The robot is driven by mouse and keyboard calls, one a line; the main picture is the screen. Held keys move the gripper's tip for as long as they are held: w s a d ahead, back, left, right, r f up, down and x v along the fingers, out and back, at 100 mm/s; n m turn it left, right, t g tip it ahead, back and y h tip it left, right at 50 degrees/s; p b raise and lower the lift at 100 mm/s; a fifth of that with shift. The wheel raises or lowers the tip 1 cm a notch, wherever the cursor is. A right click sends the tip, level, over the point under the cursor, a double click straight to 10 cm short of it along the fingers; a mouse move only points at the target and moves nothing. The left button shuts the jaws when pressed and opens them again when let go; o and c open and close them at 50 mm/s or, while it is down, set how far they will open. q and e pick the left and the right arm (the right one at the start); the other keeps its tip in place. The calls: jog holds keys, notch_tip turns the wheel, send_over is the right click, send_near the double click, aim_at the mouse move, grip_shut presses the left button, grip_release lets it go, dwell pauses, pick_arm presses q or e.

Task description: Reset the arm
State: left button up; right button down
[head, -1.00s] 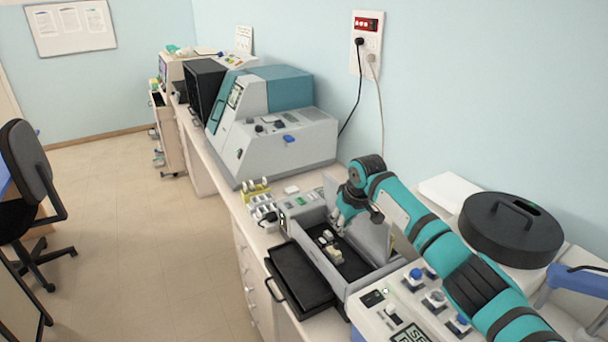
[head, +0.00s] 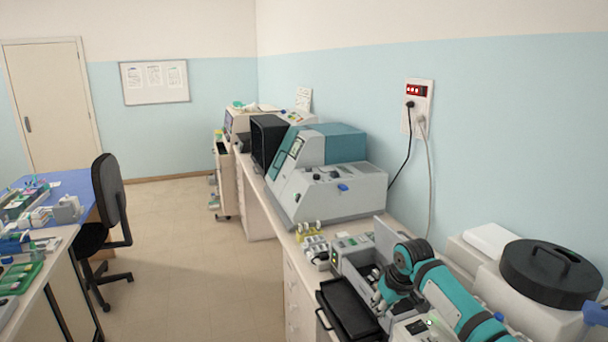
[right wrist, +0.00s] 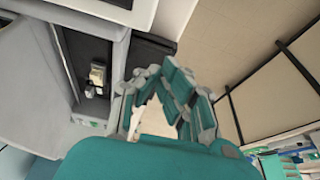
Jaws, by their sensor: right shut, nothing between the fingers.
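My right arm (head: 450,300) is teal and black and comes in from the lower right of the head view. Its gripper (head: 380,298) hangs beside the open grey box-shaped device (head: 352,262) on the counter. In the right wrist view the right gripper (right wrist: 172,72) is shut and empty, with its fingertips together. It is over the edge of the device's dark tray, and the floor shows beyond. Small pale pieces (right wrist: 97,75) sit in the device's dark well. My left gripper is not in view.
A black tray (head: 347,308) juts from the device over the counter's front edge. A large grey and teal machine (head: 330,195) stands farther along the counter. A round black lid (head: 550,272) is at the right.

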jog(key=s+a+f+n+y, duration=0.1)
jog(key=s+a+f, duration=0.3)
jog(key=s+f, duration=0.4)
jog(key=s+a+f, duration=0.5)
jog(key=s, duration=0.6)
jog(key=s+d+r+m+h, duration=0.15)
jog(key=s+d, duration=0.35)
jog(key=s, duration=0.7)
jog(key=s+d+r+m+h, duration=0.15)
jog(key=s+d, duration=0.35)
jog(key=s, duration=0.8)
notch_tip(320, 180, down, 37)
jog(key=s+g+b, duration=0.1)
jog(key=s+b, duration=0.1)
jog(key=b, duration=0.7)
pick_arm(q)
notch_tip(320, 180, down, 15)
jog(key=b, duration=0.5)
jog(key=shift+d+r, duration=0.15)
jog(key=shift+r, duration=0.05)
pick_arm(e)
jog(key=s+d+f+g, duration=0.1)
jog(key=s+d+f, duration=0.2)
jog(key=s+f, duration=1.2)
notch_tip(320, 180, down, 4)
jog(key=shift+s+f+y, duration=0.25)
jog(key=shift+y, duration=0.05)
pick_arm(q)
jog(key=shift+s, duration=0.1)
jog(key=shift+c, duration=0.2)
